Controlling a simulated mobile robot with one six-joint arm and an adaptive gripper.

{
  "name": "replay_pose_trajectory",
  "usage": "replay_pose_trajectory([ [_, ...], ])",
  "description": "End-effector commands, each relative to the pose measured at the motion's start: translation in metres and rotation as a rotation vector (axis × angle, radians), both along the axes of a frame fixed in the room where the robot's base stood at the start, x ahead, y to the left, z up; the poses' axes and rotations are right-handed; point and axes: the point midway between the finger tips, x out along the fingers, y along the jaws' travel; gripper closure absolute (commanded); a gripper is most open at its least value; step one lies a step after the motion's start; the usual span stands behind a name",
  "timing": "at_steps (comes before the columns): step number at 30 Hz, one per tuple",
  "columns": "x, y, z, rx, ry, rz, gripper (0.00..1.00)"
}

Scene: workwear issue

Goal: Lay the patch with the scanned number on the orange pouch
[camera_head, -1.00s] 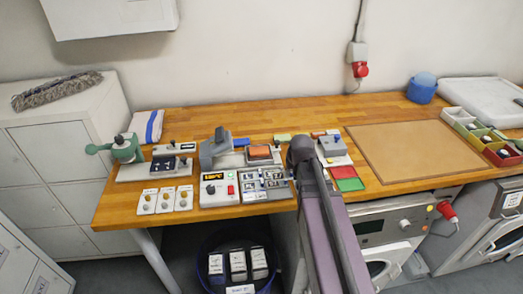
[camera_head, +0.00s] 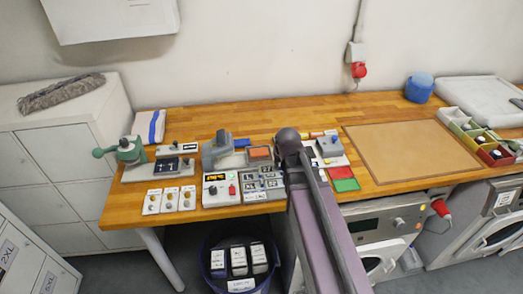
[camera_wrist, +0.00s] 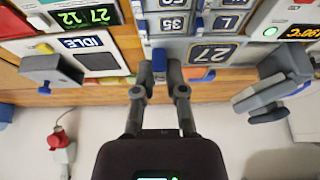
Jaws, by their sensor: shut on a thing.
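My gripper (camera_wrist: 160,82) is shut on a small blue piece (camera_wrist: 158,60), just beside the grey tray of numbered patches (camera_wrist: 180,50). I cannot tell whether this piece belongs to a patch. The tray cells carry marks such as 27 (camera_wrist: 212,53), 35 and L. A dark display (camera_wrist: 85,16) reads 12 and 27. The orange pouch (camera_head: 259,153) lies flat on the grey press plate in the head view; a sliver of orange shows behind a finger in the wrist view. In the head view my wrist hides the fingertips.
A grey press (camera_head: 215,150) with a blue handle stands left of the pouch. A control box (camera_head: 220,189) with an orange readout is in front. An IDLE-labelled device (camera_wrist: 87,43) sits to the other side. A tan mat (camera_head: 410,152) lies clear on the right.

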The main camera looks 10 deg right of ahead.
Motion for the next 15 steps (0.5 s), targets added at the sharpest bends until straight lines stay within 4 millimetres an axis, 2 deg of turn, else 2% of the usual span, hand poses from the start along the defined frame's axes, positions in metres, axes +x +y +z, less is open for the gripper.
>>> replay_pose_trajectory([
  [8, 0.006, 0.0, -0.001, 0.0, 0.0, 0.0, 1.0],
  [15, 0.039, 0.001, -0.004, 0.001, 0.0, 0.001, 1.0],
])
